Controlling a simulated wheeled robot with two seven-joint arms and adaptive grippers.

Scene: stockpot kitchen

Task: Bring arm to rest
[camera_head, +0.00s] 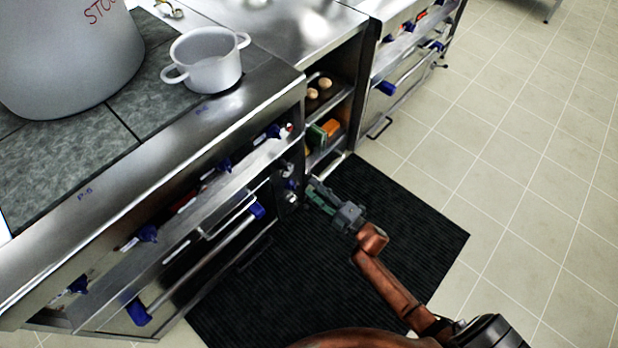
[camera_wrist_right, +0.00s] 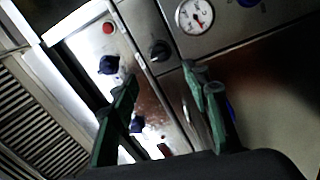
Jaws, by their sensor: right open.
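My right gripper (camera_head: 322,199) is in the head view, low in front of the stove's right end and over the black floor mat. In the right wrist view its two green fingers (camera_wrist_right: 160,105) stand apart with nothing between them. Behind them is the stove's front panel with a gauge (camera_wrist_right: 195,15), a black knob (camera_wrist_right: 159,50) and blue knobs (camera_wrist_right: 108,65). I cannot tell whether the fingers touch the panel. My left gripper is not in either view.
A large stockpot (camera_head: 65,55) and a small white pot (camera_head: 208,62) stand on the stove top. Shelves right of the stove hold eggs (camera_head: 318,88) and boxes (camera_head: 331,127). The black mat (camera_head: 400,215) and tiled floor (camera_head: 525,150) to the right are clear.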

